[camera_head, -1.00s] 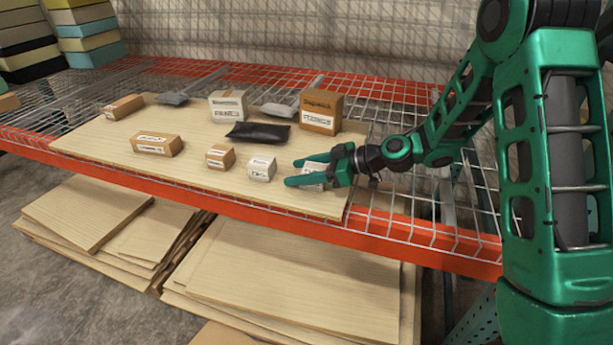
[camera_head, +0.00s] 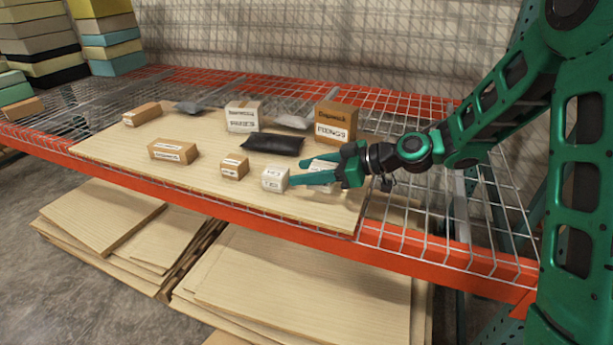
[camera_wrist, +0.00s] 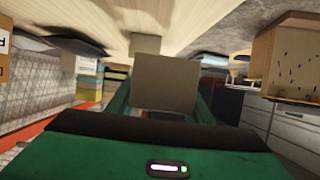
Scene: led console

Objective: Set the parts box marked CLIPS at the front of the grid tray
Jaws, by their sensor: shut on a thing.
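My gripper (camera_head: 312,172) is over the right part of the wooden board, its fingers pointing left. It is shut on a small pale box (camera_head: 322,166), mostly hidden by the fingers; its plain face fills the middle of the wrist view (camera_wrist: 165,82). Its label cannot be read, so I cannot tell if it is marked CLIPS. I cannot tell if it touches the board. A small white box (camera_head: 274,179) with unreadable print stands just left of the fingertips. A small brown box (camera_head: 234,166) stands further left. I cannot make out a separate grid tray.
The wooden board (camera_head: 215,195) lies on a wire-mesh shelf (camera_head: 432,235) with an orange front beam (camera_head: 330,247). Behind are a black pouch (camera_head: 273,143), a white box (camera_head: 242,116) and a taller brown box (camera_head: 335,122). Brown boxes (camera_head: 174,151) stand left. The board's front strip is clear.

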